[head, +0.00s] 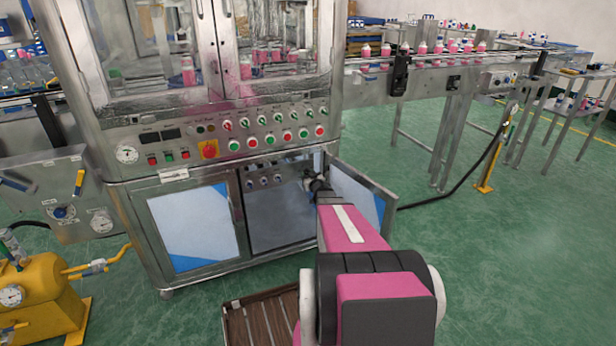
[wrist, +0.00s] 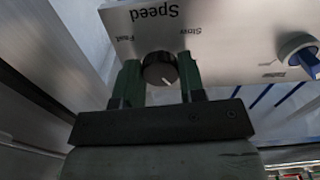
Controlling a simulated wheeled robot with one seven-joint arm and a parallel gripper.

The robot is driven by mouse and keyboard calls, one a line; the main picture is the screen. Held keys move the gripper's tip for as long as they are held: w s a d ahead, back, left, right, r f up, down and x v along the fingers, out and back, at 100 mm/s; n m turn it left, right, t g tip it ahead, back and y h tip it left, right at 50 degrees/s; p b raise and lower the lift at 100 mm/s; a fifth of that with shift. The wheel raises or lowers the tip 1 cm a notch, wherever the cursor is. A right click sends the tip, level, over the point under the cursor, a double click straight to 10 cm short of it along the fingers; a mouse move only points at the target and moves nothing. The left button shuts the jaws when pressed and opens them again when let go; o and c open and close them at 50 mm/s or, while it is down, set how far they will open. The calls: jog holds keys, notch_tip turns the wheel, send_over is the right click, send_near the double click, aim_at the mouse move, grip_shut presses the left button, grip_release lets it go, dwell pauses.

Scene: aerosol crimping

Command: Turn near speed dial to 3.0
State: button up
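The speed dial (wrist: 159,68) is a round black knob with a white mark on a metal panel (wrist: 225,45). The panel reads upside down in the wrist view, with "Speed" above the dial, "Fast" at left and "Slow" at right. The white mark points down and slightly right in that view. My gripper (wrist: 159,75) has one green finger on each side of the dial, very close to its rim. I cannot tell whether the fingers press on it. In the head view my gripper (head: 312,183) reaches into the open cabinet, and the dial there is hidden.
A blue-handled knob (wrist: 302,55) sits beside the dial on the same panel. Several small knobs (head: 263,181) show inside the cabinet. The open cabinet door (head: 358,197) stands right of my arm. A slatted wooden platform (head: 262,318) lies on the floor in front.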

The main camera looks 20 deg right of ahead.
jog(key=shift+m, duration=0.7)
jog(key=o, duration=0.9)
jog(key=shift+o, duration=0.2)
jog(key=shift+s, duration=0.15)
jog(key=s, duration=1)
jog(key=shift+s+d, duration=0.15)
jog(key=shift+s, duration=0.15)
